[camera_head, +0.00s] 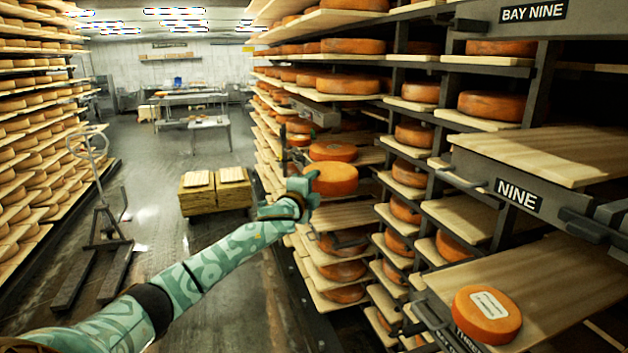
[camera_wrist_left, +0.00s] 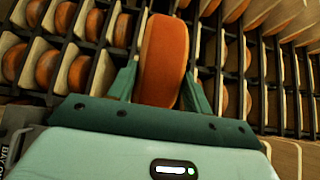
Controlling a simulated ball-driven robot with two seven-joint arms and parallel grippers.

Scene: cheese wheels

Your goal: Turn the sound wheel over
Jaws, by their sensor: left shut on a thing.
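My left gripper (camera_head: 308,186) reaches in from the left and is shut on an orange cheese wheel (camera_head: 336,179) in front of the racks. In the left wrist view the same wheel (camera_wrist_left: 162,58) stands between the two green fingers (camera_wrist_left: 160,92), seen edge on. No label shows on it from here. A second orange wheel (camera_head: 487,314) with a white label on top lies flat on the near right board (camera_head: 535,280), well apart from the gripper. I cannot tell from the pictures which wheel is the sound one. My right gripper is not in view.
Racks of boards with wheels line both sides. An empty board (camera_head: 545,152) juts out above the sign NINE (camera_head: 518,196), below a BAY NINE sign (camera_head: 533,11). A pallet jack (camera_head: 100,215) and a wooden stack (camera_head: 215,192) stand on the open floor at left.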

